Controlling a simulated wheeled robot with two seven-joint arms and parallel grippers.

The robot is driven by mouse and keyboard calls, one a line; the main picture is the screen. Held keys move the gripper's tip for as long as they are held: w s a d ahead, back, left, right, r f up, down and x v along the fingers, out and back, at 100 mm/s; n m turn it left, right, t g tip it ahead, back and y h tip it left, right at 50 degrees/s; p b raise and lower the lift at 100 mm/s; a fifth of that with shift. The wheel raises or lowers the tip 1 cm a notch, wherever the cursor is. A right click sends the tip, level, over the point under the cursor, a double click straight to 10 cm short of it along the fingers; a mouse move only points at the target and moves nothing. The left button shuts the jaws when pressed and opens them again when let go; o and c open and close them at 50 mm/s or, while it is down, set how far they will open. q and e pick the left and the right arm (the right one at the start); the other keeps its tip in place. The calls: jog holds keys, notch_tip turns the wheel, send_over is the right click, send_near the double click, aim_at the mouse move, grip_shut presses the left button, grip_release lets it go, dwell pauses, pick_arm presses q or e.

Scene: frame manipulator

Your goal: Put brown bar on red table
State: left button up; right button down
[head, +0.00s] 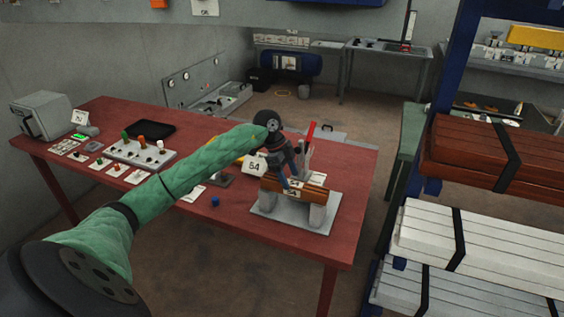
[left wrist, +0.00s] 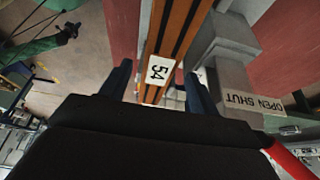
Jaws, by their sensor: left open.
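The brown bar (head: 311,190) lies across the grey pillars of a fixture (head: 318,217) on the red table (head: 238,242). The bar carries a white "54" label. In the left wrist view the brown bar (left wrist: 178,28) runs away from me, striped with dark lines. My left gripper (head: 291,182) is over the bar. In the wrist view its blue fingers (left wrist: 158,88) stand open on either side of the bar near the label. Contact cannot be told. My right gripper (left wrist: 68,33) shows small at the upper left of the wrist view, its jaws unclear.
The fixture has a red lever (head: 311,133) and an "OPEN SHUT" label (left wrist: 254,103). A "54" sign (head: 254,167) and a blue knob (head: 215,202) are nearby. A black tray (head: 152,128) lies farther left. A rack with wrapped brown planks (head: 470,155) stands at right.

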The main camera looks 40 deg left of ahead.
pick_arm(q)
jog(key=b+v, duration=0.2)
jog(key=v, duration=0.6)
jog(key=shift+r, duration=0.2)
pick_arm(e)
notch_tip(320, 180, up, 5)
jog(key=w+a, duration=0.2)
jog(key=shift+w+r, duration=0.15)
jog(key=shift+w, duration=0.15)
jog(key=shift+w+d, duration=0.1)
